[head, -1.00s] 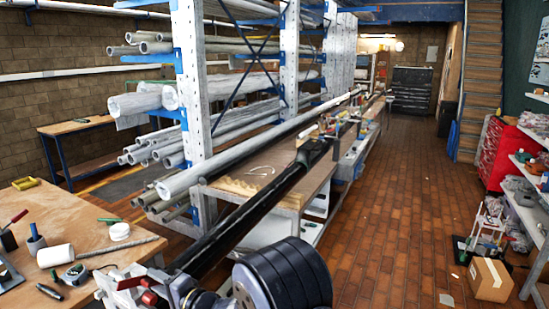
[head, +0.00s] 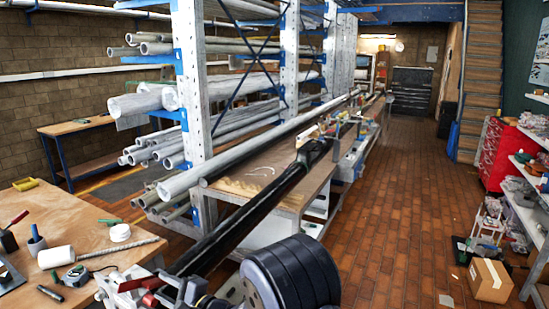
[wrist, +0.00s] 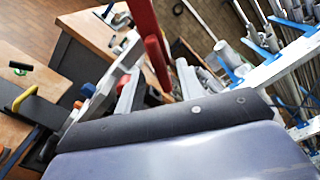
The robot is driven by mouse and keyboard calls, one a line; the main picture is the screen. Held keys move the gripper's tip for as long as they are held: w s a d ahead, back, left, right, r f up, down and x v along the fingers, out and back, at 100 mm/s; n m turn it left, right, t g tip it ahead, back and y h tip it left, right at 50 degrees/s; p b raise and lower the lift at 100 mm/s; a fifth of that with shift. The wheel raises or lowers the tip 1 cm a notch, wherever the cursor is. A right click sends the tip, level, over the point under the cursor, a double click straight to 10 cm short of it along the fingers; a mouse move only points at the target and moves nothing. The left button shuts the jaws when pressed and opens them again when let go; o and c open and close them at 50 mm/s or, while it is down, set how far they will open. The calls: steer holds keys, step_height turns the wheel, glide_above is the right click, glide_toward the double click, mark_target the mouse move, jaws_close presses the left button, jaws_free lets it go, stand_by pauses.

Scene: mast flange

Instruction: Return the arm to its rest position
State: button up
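In the head view, grey jointed parts of my arm end show at the bottom left of centre, so my gripper (head: 183,290) is only partly seen there. My own large dark round joint stands to its right and hides some of the floor. A long black bar (head: 250,212) runs from beside the gripper up to the right, along the bench. In the wrist view, two grey pieces of the gripper (wrist: 160,85) rise past a dark-edged housing; their tips are unclear. A red bar (wrist: 148,40) crosses there. I see nothing clearly held.
A wooden table (head: 75,215) with a tape measure (head: 76,274) and other tools is at the left. A rack (head: 190,90) of pipes stands behind the bench. The brick floor (head: 400,225) is open at the right, with a cardboard box (head: 490,281) near shelves.

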steer(key=shift+v, duration=1)
steer(key=shift+a, duration=0.1)
steer(key=x, duration=0.4)
steer(key=shift+w+a, duration=0.2)
steer(key=shift+a, duration=0.15)
steer(key=shift+d+n, duration=0.2)
steer(key=shift+n, duration=0.6)
steer(key=n, duration=0.3)
steer(key=n+b, duration=0.2)
steer(key=n, duration=0.2)
steer(key=shift+s+f+b, duration=0.1)
steer(key=shift+f+b, duration=0.1)
steer(key=shift+b, duration=0.15)
steer(key=shift+r+n+b, duration=0.1)
steer(key=shift+n+b, duration=0.45)
steer(key=shift+n, duration=0.55)
steer(key=shift+r, duration=0.1)
